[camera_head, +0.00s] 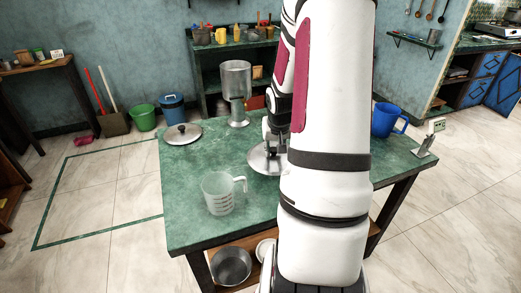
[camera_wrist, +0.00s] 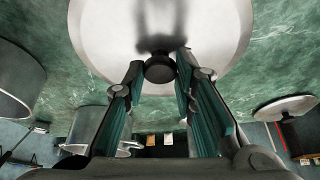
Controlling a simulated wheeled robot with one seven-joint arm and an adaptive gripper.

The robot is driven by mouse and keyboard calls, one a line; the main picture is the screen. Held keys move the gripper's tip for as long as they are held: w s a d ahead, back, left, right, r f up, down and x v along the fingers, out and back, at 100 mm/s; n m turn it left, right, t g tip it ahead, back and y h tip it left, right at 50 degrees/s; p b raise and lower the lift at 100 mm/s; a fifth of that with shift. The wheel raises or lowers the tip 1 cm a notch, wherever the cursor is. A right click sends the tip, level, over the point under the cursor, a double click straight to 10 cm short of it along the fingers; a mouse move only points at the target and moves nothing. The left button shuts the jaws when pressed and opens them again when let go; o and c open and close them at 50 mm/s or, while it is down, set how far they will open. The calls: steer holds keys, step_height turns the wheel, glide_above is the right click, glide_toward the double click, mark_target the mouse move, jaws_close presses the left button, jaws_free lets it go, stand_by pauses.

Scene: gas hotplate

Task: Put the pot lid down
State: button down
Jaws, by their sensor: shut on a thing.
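The pot lid (camera_head: 261,160) is a round metal disc near the middle of the green table, partly hidden by my arm in the head view. It also shows from close up in the wrist view (camera_wrist: 215,35), with a dark round knob (camera_wrist: 160,70). My gripper (camera_head: 276,140) is above the lid, its two fingers (camera_wrist: 158,78) shut on the knob. I cannot tell whether the lid's rim touches the table. A second metal lid (camera_head: 182,133) with a dark knob lies at the table's back left; it shows at the right of the wrist view (camera_wrist: 286,107).
A clear measuring jug (camera_head: 219,193) stands at the front left of the table (camera_head: 190,228). A metal dispenser (camera_head: 237,85) stands at the back, a blue jug (camera_head: 386,120) and a small scale-like device (camera_head: 429,141) at the right. A grey vessel (camera_wrist: 18,80) shows beside the lid. The left middle is clear.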

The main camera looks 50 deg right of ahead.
mark_target(263, 145)
steer(key=w+d, duration=0.1)
steer(key=w, duration=0.1)
steer(key=w+d, duration=0.1)
steer(key=w, duration=0.3)
steer(key=shift+w+d+f, duration=0.2)
steer(key=shift+d+f, duration=0.15)
steer(key=shift+d, duration=0.05)
steer(key=shift+f+b, duration=0.4)
steer(key=shift+f, duration=1.3)
steer(key=shift+f, duration=0.1)
steer(key=c, duration=1.3)
jaws_free()
